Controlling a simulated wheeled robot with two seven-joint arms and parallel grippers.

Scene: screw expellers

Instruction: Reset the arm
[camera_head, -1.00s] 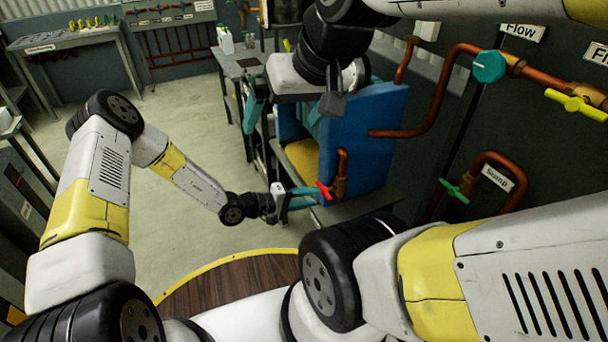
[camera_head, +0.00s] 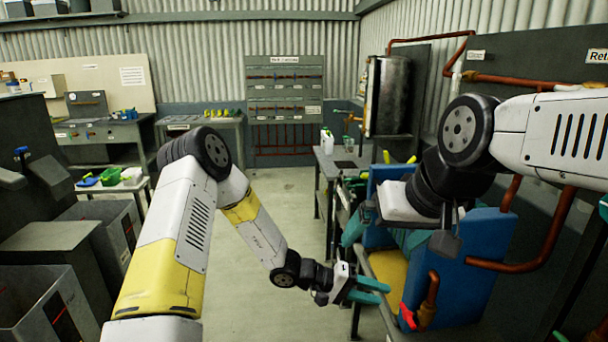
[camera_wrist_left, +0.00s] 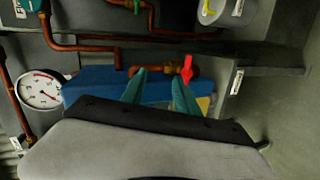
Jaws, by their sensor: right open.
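My left gripper (camera_head: 384,292) has teal fingers that stand apart with nothing between them. It is in front of the blue machine (camera_head: 465,270), up and left of a red valve handle (camera_head: 407,316) on a copper pipe. In the left wrist view the two fingertips (camera_wrist_left: 160,80) are apart, and the red handle (camera_wrist_left: 186,68) shows just beyond the right one. My right gripper (camera_head: 382,238) hangs above the machine, open, one teal finger at its left. Its other finger is partly hidden against the machine.
A copper pipe (camera_head: 540,250) runs along the machine's right side. A grey bench (camera_head: 340,160) with a white jug (camera_head: 327,140) stands behind. Grey bins (camera_head: 45,310) are at the left. The floor (camera_head: 240,290) between is clear. A gauge (camera_wrist_left: 40,91) shows in the wrist view.

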